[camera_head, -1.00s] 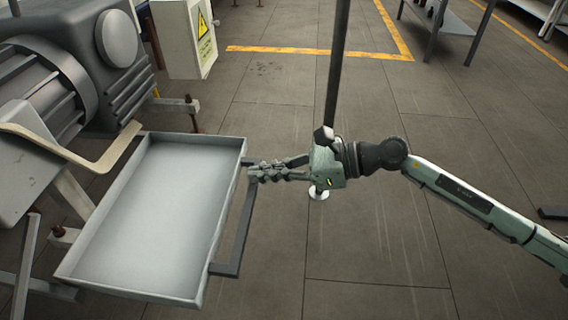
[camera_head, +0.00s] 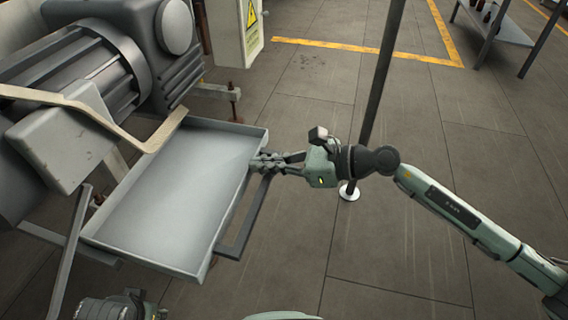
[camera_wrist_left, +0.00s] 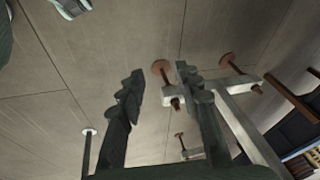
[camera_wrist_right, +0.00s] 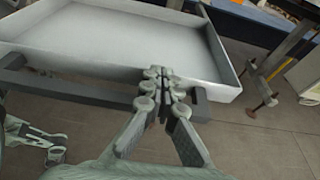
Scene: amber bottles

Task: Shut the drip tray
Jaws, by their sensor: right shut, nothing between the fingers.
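The drip tray (camera_head: 180,190) is a shallow grey metal pan, standing out from beneath the motor machine with its inner end under the machine. A dark bar handle (camera_head: 245,220) runs along its outer wall. My right gripper (camera_head: 263,163) is shut and empty, its fingertips at the outer wall by the handle's far end. In the right wrist view, the closed fingertips (camera_wrist_right: 160,88) are against or very near the tray wall (camera_wrist_right: 90,62); exact contact is unclear. My left gripper (camera_wrist_left: 165,95) is open and empty, pointing at the floor and machine feet.
The grey motor machine (camera_head: 95,75) stands over the tray's inner end, with a pale curved bracket (camera_head: 150,143) above it. A dark post (camera_head: 378,100) on a white foot stands behind my right gripper. Floor (camera_head: 400,245) right of the tray is clear.

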